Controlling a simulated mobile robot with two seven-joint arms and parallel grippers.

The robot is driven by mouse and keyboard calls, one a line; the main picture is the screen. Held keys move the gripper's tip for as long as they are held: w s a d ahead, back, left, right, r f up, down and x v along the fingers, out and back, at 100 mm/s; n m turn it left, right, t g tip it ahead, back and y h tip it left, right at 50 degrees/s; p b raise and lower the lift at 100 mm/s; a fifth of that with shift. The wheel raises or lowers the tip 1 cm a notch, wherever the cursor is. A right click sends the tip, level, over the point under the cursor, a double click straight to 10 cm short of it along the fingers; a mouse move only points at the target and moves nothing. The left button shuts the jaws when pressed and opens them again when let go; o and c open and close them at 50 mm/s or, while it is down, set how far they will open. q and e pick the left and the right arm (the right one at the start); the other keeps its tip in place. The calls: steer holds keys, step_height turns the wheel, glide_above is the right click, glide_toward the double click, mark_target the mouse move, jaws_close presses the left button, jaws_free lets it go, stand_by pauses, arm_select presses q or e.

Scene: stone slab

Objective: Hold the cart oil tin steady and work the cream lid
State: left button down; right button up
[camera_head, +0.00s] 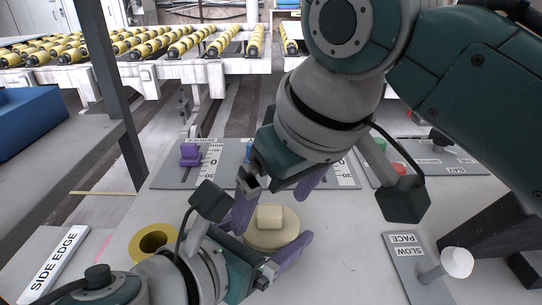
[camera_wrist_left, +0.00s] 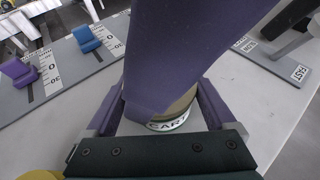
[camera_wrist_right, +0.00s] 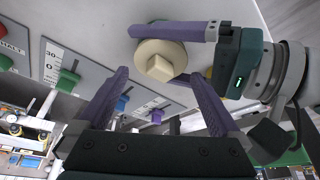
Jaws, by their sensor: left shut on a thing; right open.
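The cart oil tin (camera_wrist_left: 172,123), labelled CART, stands on the pale slab, with its round cream lid (camera_head: 272,238) and square cream knob (camera_head: 270,216) on top. My left gripper (camera_head: 262,240) is shut around the tin, one finger on each side. The lid also shows from above in the right wrist view (camera_wrist_right: 151,54). My right gripper (camera_wrist_right: 160,78) is open above the lid, its fingers apart and clear of the knob. In the left wrist view a purple right finger hides most of the lid.
A yellow ring-shaped thing (camera_head: 153,241) stands left of the tin. Slider panels with a purple block (camera_head: 190,154) and a green block (camera_wrist_right: 69,77) lie behind. A SLOW PACE panel with a white knob (camera_head: 457,262) is at right. A SIDE EDGE strip (camera_head: 55,264) lies at left.

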steer(key=shift+x, duration=1.15)
steer(key=c, duration=1.2)
steer(key=shift+c, duration=0.2)
steer(key=shift+r, duration=0.15)
steer(key=shift+a+r, duration=0.15)
steer(key=shift+r, duration=0.65)
jaws_close()
steer(key=shift+r, duration=0.2)
